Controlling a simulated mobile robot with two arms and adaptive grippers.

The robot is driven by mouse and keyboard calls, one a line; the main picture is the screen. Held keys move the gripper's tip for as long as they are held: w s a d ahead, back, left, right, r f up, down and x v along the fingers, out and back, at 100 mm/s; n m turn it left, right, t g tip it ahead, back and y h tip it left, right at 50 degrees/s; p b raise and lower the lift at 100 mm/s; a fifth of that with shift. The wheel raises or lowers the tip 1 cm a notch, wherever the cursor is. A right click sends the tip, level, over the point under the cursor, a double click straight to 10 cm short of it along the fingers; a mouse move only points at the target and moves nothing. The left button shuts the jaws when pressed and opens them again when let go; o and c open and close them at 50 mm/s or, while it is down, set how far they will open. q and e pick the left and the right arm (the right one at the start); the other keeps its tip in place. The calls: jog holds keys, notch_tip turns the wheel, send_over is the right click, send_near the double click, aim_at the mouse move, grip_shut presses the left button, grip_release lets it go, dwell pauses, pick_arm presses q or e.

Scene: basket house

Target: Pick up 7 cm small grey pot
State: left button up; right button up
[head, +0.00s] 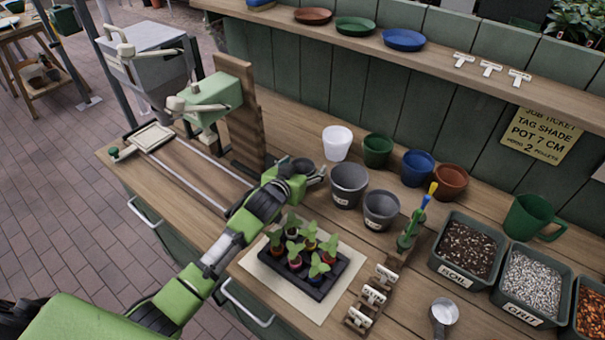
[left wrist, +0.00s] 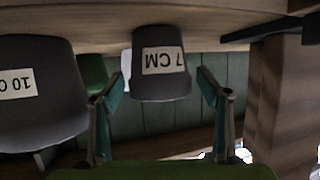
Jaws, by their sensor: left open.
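The small grey pot (head: 303,165), labelled 7 CM, stands on the workbench left of the larger grey pots, partly hidden by my gripper in the head view. It shows upside down in the left wrist view (left wrist: 162,62), where its label faces the camera. My left gripper (head: 305,173) is open, with its fingers to either side of the pot in the left wrist view (left wrist: 163,95). Gaps show between the pot and both fingers. I cannot tell how far the fingertips reach along it. My right gripper is not in view.
A larger grey pot (head: 348,186), labelled 10 in the left wrist view (left wrist: 40,95), stands close beside the small one. Another grey pot (head: 381,211) is further right. A wooden post (head: 243,115) stands to the left. A seedling tray (head: 320,293) lies in front.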

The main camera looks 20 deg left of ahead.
pick_arm(q)
jog(key=c, duration=0.9)
jog(key=shift+r, duration=0.15)
